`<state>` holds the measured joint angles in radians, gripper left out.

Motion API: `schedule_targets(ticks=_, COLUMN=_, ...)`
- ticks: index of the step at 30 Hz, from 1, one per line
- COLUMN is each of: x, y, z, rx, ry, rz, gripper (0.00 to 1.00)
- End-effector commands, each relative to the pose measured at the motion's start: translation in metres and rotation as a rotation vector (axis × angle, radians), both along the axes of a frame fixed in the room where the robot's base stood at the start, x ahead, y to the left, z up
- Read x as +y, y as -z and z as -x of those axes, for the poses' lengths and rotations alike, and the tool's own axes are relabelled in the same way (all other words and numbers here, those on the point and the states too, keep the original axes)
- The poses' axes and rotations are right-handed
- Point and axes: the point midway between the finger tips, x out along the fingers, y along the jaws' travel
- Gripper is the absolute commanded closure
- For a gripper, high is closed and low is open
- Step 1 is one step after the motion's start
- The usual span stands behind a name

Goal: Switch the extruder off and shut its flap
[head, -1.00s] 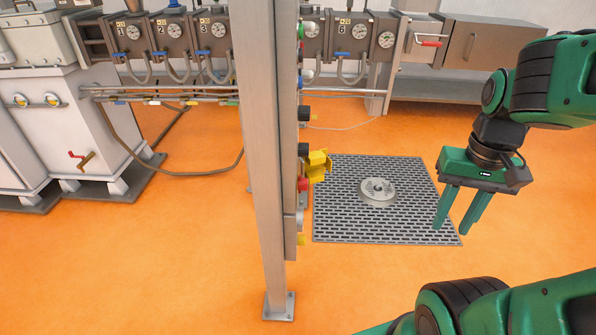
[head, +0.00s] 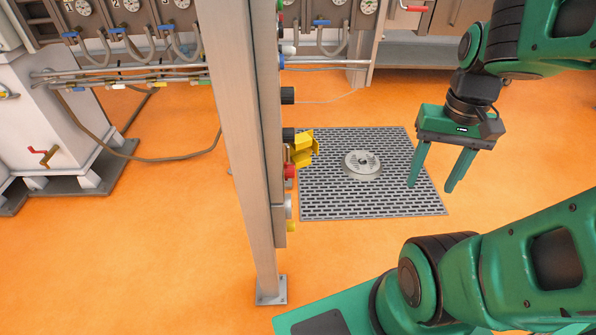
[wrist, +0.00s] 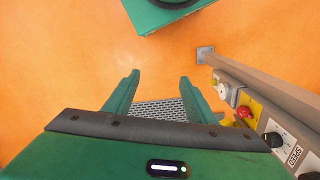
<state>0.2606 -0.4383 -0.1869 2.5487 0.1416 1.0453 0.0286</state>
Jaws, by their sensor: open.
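The extruder's control panel (head: 281,205) is on a grey post and shows almost edge-on in the head view. A yellow flap (head: 301,150) sticks out from its face, just above a red button (head: 290,171). In the wrist view the panel shows at the right with the red button (wrist: 243,113), yellow parts beside it, and a black knob (wrist: 274,140) on a white plate marked SPEED. My gripper (head: 430,187) is open and empty, to the right of the panel and clear of it. Its fingers (wrist: 160,77) point down.
The grey post (head: 247,130) stands on the orange floor (head: 130,260). A dark grate (head: 400,150) with a round metal piece (head: 362,164) lies on the floor between panel and gripper. Machine units with gauges (head: 130,12) run along the back. The space around my gripper is free.

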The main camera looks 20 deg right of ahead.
Motion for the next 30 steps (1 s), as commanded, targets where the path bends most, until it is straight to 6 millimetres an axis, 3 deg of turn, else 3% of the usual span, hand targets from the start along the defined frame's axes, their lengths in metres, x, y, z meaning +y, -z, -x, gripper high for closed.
schedule_targets(ticks=8, x=0.0, y=0.038, z=-0.05, rx=0.107, ry=0.088, rz=-0.072, gripper=0.49)
schedule_targets(ticks=16, x=0.007, y=0.092, z=-0.093, rx=0.195, ry=0.189, rz=-0.21, gripper=0.49)
schedule_targets(ticks=30, x=0.042, y=0.185, z=-0.151, rx=0.308, ry=0.411, rz=-0.592, gripper=0.49)
